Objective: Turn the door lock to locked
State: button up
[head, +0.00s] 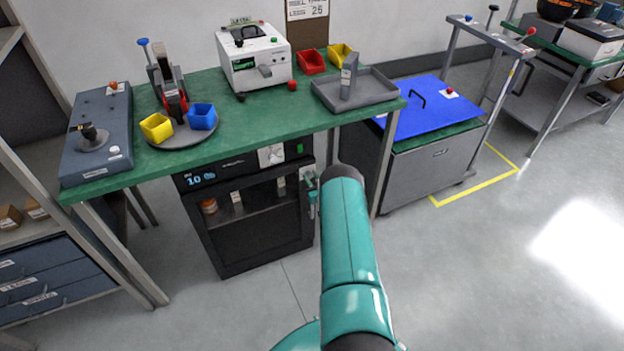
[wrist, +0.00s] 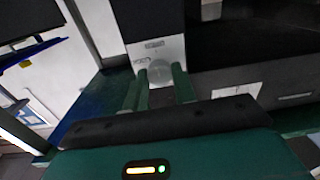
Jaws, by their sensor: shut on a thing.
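The door lock is a round pale knob (wrist: 160,72) on a light metal plate (wrist: 155,50) with small labels too blurred to read. In the wrist view my gripper (wrist: 162,82) has one green finger on each side of the knob and is shut on it. In the head view my gripper (head: 312,192) is at the right edge of the black cabinet's door (head: 258,225), under the green table. My arm and the small scale hide most of the lock plate (head: 307,174) there. The knob's turned position cannot be made out.
The green table (head: 235,115) above carries a white tester (head: 254,58), a grey tray (head: 375,97) and bins. A table leg (head: 386,165) stands right of my gripper, beside a grey chest with a blue lid (head: 425,105).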

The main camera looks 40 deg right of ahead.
jog(key=n, duration=0.4)
jog(key=shift+a+n, duration=0.1)
jog(key=shift+n, duration=0.2)
jog(key=n, duration=0.3)
jog(key=shift+w+n, duration=0.1)
jog(key=shift+n, duration=0.2)
jog(key=n, duration=0.3)
jog(key=shift+a, duration=0.1)
jog(key=shift+n, duration=2)
jog(key=o, duration=1)
jog(key=shift+s, duration=0.2)
